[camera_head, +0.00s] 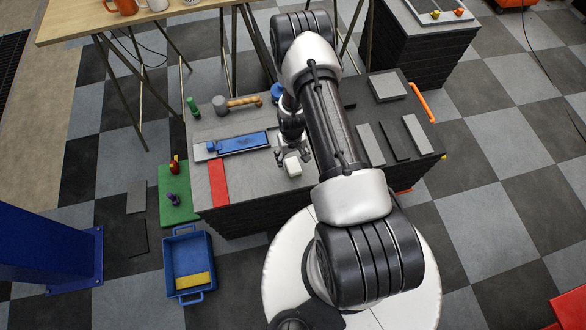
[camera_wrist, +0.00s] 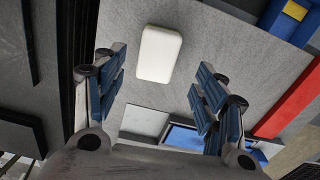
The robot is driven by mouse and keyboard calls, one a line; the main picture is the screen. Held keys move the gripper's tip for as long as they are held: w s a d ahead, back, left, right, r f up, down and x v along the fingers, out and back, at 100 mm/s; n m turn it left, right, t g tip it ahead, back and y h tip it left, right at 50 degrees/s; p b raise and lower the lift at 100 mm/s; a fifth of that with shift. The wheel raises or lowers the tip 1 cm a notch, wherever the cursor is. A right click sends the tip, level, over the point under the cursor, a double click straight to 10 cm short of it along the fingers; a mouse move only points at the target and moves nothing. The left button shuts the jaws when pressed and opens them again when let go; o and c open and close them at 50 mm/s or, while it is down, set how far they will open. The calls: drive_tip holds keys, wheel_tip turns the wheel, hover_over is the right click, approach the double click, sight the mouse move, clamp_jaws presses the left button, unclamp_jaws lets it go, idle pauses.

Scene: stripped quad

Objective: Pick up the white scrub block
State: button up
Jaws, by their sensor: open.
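The white scrub block (camera_head: 292,165) lies on the grey top of a dark workbench (camera_head: 250,194), close to the bench's front side. In the wrist view the white scrub block (camera_wrist: 159,54) is a small rounded block lying flat on the grey surface, beyond the fingertips and between their lines. My gripper (camera_head: 293,153) is just above and beside the block. In the wrist view my gripper (camera_wrist: 162,82) has its two blue-padded fingers spread wide with nothing between them. Whether the fingertips touch the bench cannot be told.
A blue tool on a pale board (camera_head: 205,152) and a red strip (camera_head: 218,183) lie left of the block. A mallet (camera_head: 240,102) and green bottle (camera_head: 193,107) stand behind. Grey plates (camera_head: 415,133) lie right of my arm. A blue crate (camera_head: 188,255) is on the floor.

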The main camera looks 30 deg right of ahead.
sight(293, 165)
wheel_tip(293, 165, down, 7)
drive_tip(key=shift+s+d+r+b, duration=0.1)
drive_tip(key=shift+d+b, duration=0.05)
drive_tip(key=shift+b, duration=1.1)
drive_tip(key=shift+c, duration=0.4)
drive_tip(key=c, duration=1.1)
